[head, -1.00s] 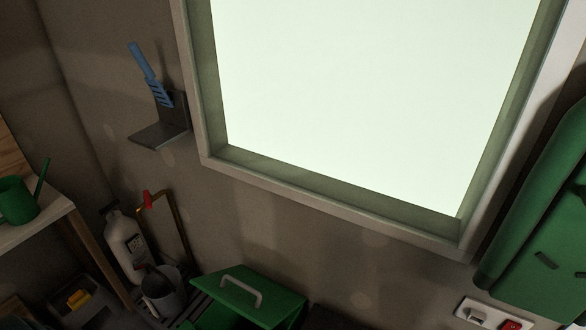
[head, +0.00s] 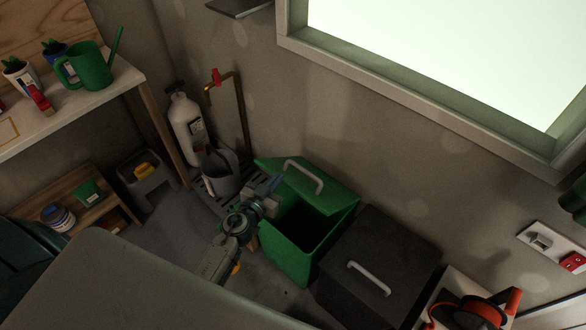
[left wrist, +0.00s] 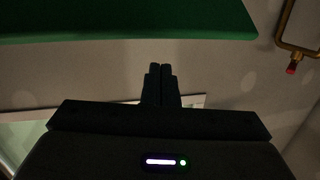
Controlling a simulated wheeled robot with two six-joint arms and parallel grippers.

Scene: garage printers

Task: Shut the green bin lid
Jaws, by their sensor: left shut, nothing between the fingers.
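The green bin (head: 291,255) stands on the floor by the wall in the head view. Its green lid (head: 326,191), with a pale handle, is raised and leans back toward the wall, and the dark inside shows. My left gripper (head: 277,182) is shut and empty, at the left side of the bin near the lid's left part. I cannot tell whether it touches the lid. In the left wrist view the shut fingers (left wrist: 161,84) point up toward a green surface, probably the lid (left wrist: 125,20), with a gap visible in the picture. My right gripper is not in view.
A dark bin (head: 378,255) with a pale handle stands right of the green bin. A grey bucket (head: 220,178), a white bottle (head: 187,128) and a pipe with a red tap (head: 238,105) are behind left. A bench with a green watering can (head: 92,68) is at left.

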